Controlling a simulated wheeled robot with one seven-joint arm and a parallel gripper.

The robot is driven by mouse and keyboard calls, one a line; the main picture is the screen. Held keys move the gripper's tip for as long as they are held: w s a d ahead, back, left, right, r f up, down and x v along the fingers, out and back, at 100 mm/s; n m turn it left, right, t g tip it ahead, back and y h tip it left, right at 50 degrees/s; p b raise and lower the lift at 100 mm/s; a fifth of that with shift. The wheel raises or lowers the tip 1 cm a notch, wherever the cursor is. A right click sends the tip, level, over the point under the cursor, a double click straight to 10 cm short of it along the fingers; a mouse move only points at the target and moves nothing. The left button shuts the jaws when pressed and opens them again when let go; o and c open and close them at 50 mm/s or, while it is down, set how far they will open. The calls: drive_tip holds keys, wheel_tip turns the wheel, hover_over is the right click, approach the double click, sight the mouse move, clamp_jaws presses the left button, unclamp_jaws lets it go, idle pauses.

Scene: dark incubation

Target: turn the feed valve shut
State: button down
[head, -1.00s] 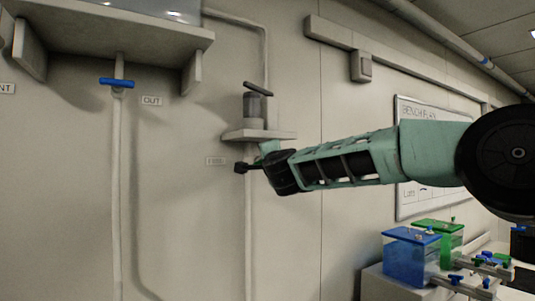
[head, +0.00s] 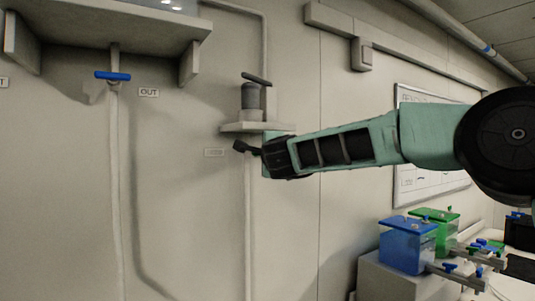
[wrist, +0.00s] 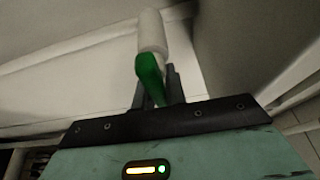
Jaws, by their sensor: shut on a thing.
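The feed valve's green handle (wrist: 149,76) shows in the wrist view, standing at a slant below a pale pipe (wrist: 152,32). My gripper (wrist: 158,88) has its dark fingers on either side of the handle and is shut on it. In the head view my gripper (head: 246,148) is at the vertical pipe (head: 248,215), just under a small wall shelf (head: 238,128). The green handle is hidden there behind the gripper and wrist.
A dark-topped canister (head: 250,97) stands on the small shelf, close above my wrist. Blue (head: 408,246) and green (head: 436,222) boxes stand at lower right.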

drive_tip(key=c, duration=1.4)
unclamp_jaws()
drive_tip(key=shift+c, duration=0.2)
drive_tip(key=b+v, duration=0.7)
drive_tip(key=v, duration=1)
drive_tip(key=shift+s, duration=0.2)
